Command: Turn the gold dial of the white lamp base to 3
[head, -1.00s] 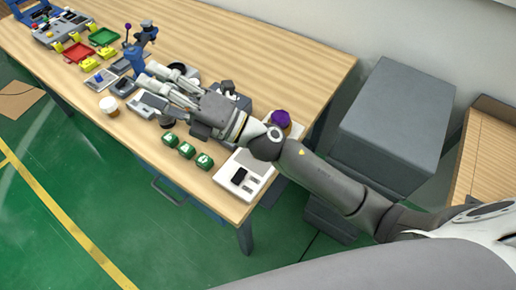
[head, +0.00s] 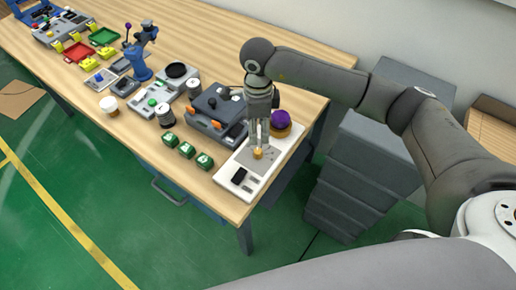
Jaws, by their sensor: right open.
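The white lamp base (head: 228,178) lies at the near right end of the wooden table. Its small gold dial (head: 257,153) shows just below my right gripper (head: 260,142). The right gripper points straight down with its fingers apart. The fingertips are at or just above the dial; I cannot tell whether they touch it. The dial's marks and setting are too small to read. My left gripper is not in view.
A purple dome on a gold base (head: 281,120) stands just behind the gripper. A dark grey device (head: 216,114) is to the left, with several green blocks (head: 186,150) in front. The table's front edge is close to the lamp base.

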